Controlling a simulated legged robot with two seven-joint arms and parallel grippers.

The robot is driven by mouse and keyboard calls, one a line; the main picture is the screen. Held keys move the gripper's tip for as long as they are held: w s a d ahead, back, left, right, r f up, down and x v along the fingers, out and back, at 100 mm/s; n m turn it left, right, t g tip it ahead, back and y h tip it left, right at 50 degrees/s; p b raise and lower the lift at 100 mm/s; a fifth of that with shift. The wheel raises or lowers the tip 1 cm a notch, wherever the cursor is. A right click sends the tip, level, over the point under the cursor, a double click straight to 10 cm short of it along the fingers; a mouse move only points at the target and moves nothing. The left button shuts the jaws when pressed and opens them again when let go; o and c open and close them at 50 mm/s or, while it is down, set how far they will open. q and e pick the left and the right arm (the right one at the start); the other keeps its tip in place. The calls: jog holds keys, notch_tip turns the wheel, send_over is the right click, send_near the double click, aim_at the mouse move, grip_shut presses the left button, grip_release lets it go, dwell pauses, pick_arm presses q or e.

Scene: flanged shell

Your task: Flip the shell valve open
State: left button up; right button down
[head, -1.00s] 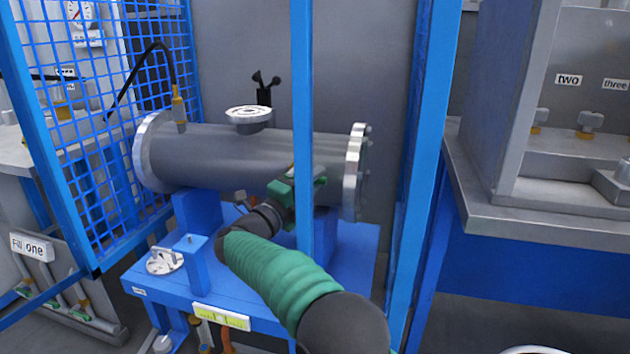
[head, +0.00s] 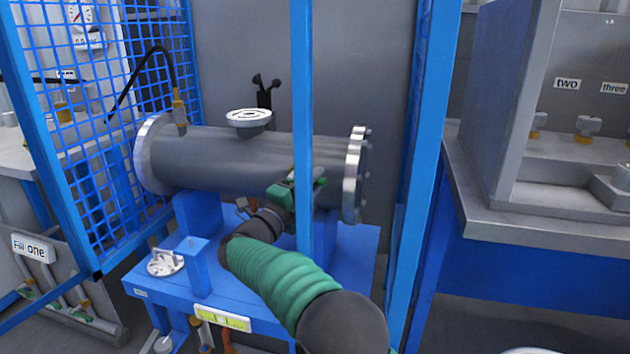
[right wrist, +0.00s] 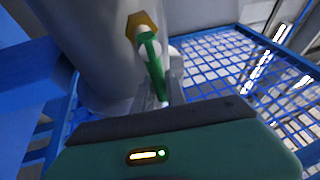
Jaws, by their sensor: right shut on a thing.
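The grey flanged shell (head: 225,160) lies level on blue supports, with a round flange port on top. In the right wrist view the shell (right wrist: 90,50) fills the upper left, and a brass hex fitting (right wrist: 141,22) sits on it with a green valve lever (right wrist: 153,68) running down from it. My right gripper (head: 296,183) is at the shell's front, near its right end, partly behind a blue post. It also shows in the right wrist view (right wrist: 165,95), shut on the green lever's lower end. My left gripper is not in view.
A blue upright post (head: 303,90) stands in front of the shell, close to my right arm. A blue mesh panel (head: 100,130) is at left. The blue stand (head: 345,255) carries a loose-looking round flange (head: 165,262). A grey bench (head: 550,215) is at right.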

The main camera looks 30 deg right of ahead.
jog(key=n+p, duration=0.1)
jog(key=r+n+p, duration=0.1)
jog(key=n+t+p, duration=0.1)
jog(key=shift+w+a+r+n, duration=0.1)
jog(key=shift+w+r+n, duration=0.05)
jog(key=shift+r+n, duration=0.15)
jog(key=shift+w+a+r+n+t+p, duration=0.15)
jog(key=shift+r+n+t+p, duration=0.1)
jog(key=shift+n+t+p, duration=0.6)
jog(key=shift+w+a+r+n+t+p, duration=0.1)
jog(key=shift+r+n+t+p, duration=0.25)
jog(key=shift+n, duration=0.8)
jog(key=shift+f, duration=0.1)
jog(key=c, duration=1.4)
grip_release()
jog(key=shift+w, duration=0.1)
jog(key=shift+o, duration=0.2)
jog(key=shift+a, duration=0.1)
